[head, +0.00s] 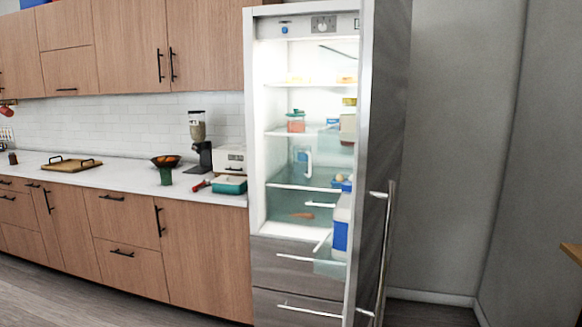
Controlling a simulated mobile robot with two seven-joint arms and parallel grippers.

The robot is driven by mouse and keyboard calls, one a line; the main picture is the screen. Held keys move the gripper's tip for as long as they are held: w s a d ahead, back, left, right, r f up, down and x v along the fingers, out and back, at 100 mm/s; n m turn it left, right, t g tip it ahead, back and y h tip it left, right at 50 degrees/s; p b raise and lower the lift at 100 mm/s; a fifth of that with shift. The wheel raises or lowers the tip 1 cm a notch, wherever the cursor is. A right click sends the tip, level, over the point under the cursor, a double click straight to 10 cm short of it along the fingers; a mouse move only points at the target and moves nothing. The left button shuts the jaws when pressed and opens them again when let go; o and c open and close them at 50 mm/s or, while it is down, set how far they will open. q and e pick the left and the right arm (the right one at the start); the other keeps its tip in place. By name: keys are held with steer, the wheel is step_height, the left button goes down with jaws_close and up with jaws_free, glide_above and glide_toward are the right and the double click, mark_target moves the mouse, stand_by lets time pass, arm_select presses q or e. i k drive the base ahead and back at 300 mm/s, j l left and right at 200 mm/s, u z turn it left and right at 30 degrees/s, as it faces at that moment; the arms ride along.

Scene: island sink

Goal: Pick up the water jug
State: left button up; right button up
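A clear, pale-blue container that looks like the water jug (302,157) stands on a middle shelf inside the open fridge. Neither of my grippers is in the head view, so nothing shows near the jug.
The open fridge door (382,130) stands to the right, with a blue and white container (341,232) near its inner side. The counter (110,177) at left holds a coffee grinder (199,140) and a tray (72,166). Floor shows at lower left.

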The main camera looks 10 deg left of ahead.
mark_target(301, 158)
steer(key=i+j+u, duration=0.75)
steer(key=i+j, duration=0.35)
steer(key=i, duration=0.25)
steer(key=i+j, duration=0.35)
steer(key=i, duration=0.2)
steer(key=i+z, duration=0.2)
steer(key=z, duration=0.2)
steer(key=i+z, duration=0.2)
steer(key=z, duration=0.15)
steer(key=i+j+z, duration=0.1)
steer(key=z, duration=0.3)
steer(key=i+j+z, duration=0.15)
steer(key=z, duration=0.25)
steer(key=i, duration=0.05)
